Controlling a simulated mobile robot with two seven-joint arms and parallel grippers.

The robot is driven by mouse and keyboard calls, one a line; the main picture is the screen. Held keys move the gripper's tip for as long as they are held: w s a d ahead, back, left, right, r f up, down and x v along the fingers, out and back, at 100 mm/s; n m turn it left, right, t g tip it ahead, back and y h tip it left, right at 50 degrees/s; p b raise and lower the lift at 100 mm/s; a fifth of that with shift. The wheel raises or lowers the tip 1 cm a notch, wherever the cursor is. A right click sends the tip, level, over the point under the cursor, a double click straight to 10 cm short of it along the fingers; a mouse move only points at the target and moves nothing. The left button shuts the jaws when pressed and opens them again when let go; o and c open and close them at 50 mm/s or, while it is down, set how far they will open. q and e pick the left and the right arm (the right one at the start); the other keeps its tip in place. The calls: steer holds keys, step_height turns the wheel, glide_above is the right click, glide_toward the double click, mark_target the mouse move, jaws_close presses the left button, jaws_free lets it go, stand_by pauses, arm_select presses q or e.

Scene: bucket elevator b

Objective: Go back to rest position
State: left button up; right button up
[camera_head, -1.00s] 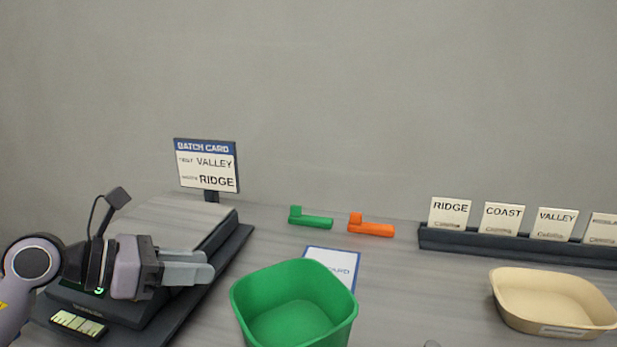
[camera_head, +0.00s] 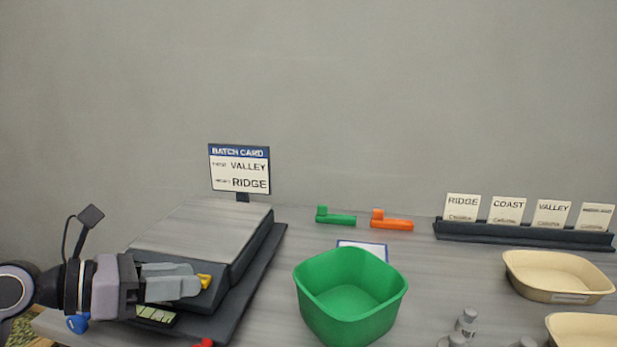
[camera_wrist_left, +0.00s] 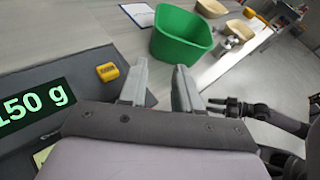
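My left gripper (camera_head: 188,283) is at the lower left in the head view, over the front of the scale (camera_head: 205,235). In the left wrist view its two fingers (camera_wrist_left: 160,88) stand apart with nothing between them. The scale's display (camera_wrist_left: 35,105) reads 150 g. A black gripper, apparently my right (camera_wrist_left: 222,106), shows at the right of the left wrist view, too small to judge.
A green bin (camera_head: 350,315) stands on the table right of the scale. Green (camera_head: 335,216) and orange (camera_head: 391,222) clips lie behind it. Beige trays (camera_head: 558,272) and a card rack (camera_head: 525,236) are at right. A batch card sign (camera_head: 240,170) stands behind the scale.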

arm_select(q)
step_height(320, 180, up, 6)
steer(key=s+d+n+t+h, duration=0.2)
steer(key=n+t+h, duration=0.2)
steer(key=n+t, duration=0.65)
steer(key=s+a+f+n+g+y, duration=0.15)
steer(key=a+f+n+y, duration=0.45)
steer(key=f+n+y, duration=0.6)
steer(key=s+a+f+n+g+y, duration=0.15)
steer(key=a+f+n+y, duration=0.45)
steer(key=n, duration=1)
steer(key=s+d+f+n+g+h, duration=0.1)
steer(key=s+d+f+n+g, duration=0.2)
steer(key=s+f+g, duration=0.55)
steer(key=s+d+f+n+g+h, duration=0.15)
steer(key=s+d+f+g, duration=0.35)
steer(key=s, duration=0.7)
steer(key=w+d+t+h+p, duration=0.1)
steer(key=w+t+p, duration=0.6)
steer(key=p, duration=0.3)
steer(key=shift+f+t, duration=0.25)
steer(key=shift+t, duration=0.45)
arm_select(e)
step_height(320, 180, up, 8)
steer(key=d, duration=0.1)
steer(key=shift+s+d, duration=0.15)
steer(key=shift+d, duration=0.25)
